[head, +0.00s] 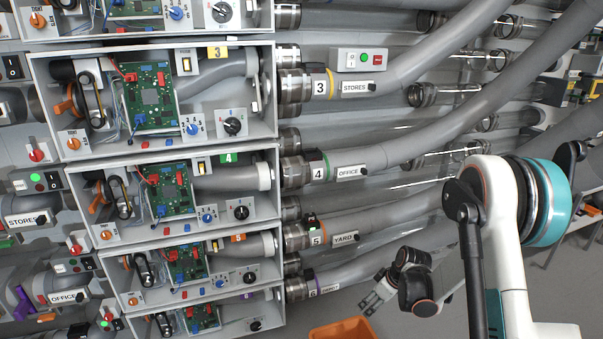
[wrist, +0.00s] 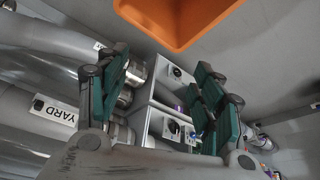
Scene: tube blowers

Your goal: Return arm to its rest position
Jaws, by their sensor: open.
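My arm (head: 497,230), white with teal and black joints, stands at the right of the head view. My gripper (head: 372,294) hangs low, right of the lower cabinets and above the orange bin. In the wrist view my gripper (wrist: 160,80) is open, its dark green finger pads wide apart with nothing between them. Behind the gap lies a grey cabinet (wrist: 153,122) with black knobs.
Open cabinets with green circuit boards (head: 150,97) fill the left. Grey floor shows at lower right.

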